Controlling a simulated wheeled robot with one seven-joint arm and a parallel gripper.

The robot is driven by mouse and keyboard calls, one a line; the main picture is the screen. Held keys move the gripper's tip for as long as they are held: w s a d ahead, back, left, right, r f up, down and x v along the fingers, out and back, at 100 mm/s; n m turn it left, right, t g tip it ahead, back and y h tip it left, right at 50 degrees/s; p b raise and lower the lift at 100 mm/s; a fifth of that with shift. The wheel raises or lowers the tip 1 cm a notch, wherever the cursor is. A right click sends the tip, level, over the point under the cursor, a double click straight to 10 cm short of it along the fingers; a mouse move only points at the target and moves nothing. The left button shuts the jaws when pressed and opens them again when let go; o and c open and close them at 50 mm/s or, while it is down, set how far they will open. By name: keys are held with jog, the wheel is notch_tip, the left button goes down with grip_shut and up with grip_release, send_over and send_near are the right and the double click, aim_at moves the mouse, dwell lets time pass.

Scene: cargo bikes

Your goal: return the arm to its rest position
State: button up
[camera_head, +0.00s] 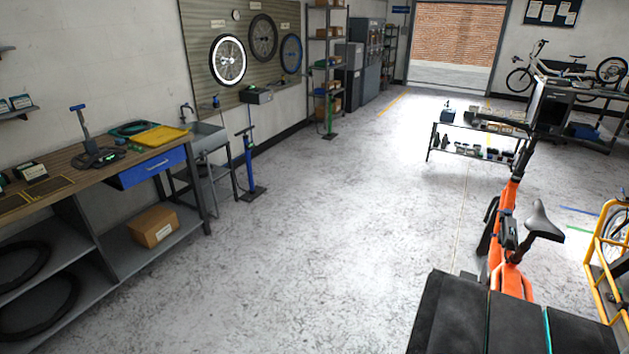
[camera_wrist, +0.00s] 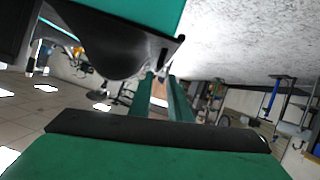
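My gripper (camera_wrist: 161,76) shows in the wrist view as two slim green fingers pointing up the picture. A narrow gap with background in it separates them, and nothing is between them. A green and black part of my own body fills the bottom of that view. Another teal and black part, probably also mine, is at its upper left, close to the fingers. My gripper and arm are not clearly visible in the head view, so the arm's whole pose is hidden.
An orange cargo bike (camera_head: 508,215) stands at the right, with a black box (camera_head: 450,315) near me. A workbench (camera_head: 60,165) with a yellow tray (camera_head: 155,137) is at the left. A blue floor pump (camera_head: 249,165) stands beyond it. The middle floor is clear.

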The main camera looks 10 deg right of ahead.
jog(key=s+a+r+n+t+y, duration=0.2)
jog(key=s+a, duration=0.4)
jog(key=a, duration=0.4)
jog(key=s+a+r+n+t+y, duration=0.1)
jog(key=s+a+r+n+y, duration=0.15)
jog(key=s+a, duration=0.5)
jog(key=s+a+r+n+t+y, duration=0.1)
jog(key=s+a+r+y, duration=0.3)
jog(key=s+a+r, duration=0.7)
notch_tip(320, 180, up, 3)
jog(key=shift+f+t, duration=0.1)
jog(key=shift+t, duration=0.5)
